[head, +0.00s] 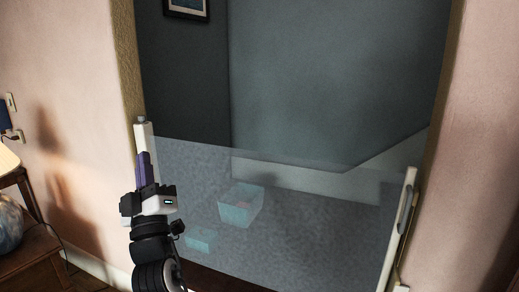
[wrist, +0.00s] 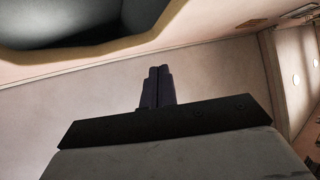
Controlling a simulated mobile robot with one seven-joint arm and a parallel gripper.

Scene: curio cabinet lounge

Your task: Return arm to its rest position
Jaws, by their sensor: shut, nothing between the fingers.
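My gripper (head: 143,156) points upward at the left side of the doorway in the head view, in front of or close to the left post of a see-through barrier. Its dark purple fingers are together with nothing between them. In the wrist view the closed fingers (wrist: 158,72) point at a pale surface, with no object at their tips. My arm rises from below at the lower left of the head view. I cannot tell whether the gripper touches the post.
The translucent barrier (head: 310,215) spans the doorway between pale posts, the right one (head: 402,225) with a handle. Pale blue bins (head: 240,206) show through it. A wooden side table (head: 35,255) with a round vase (head: 8,224) stands left. Pink walls (head: 490,150) flank the opening.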

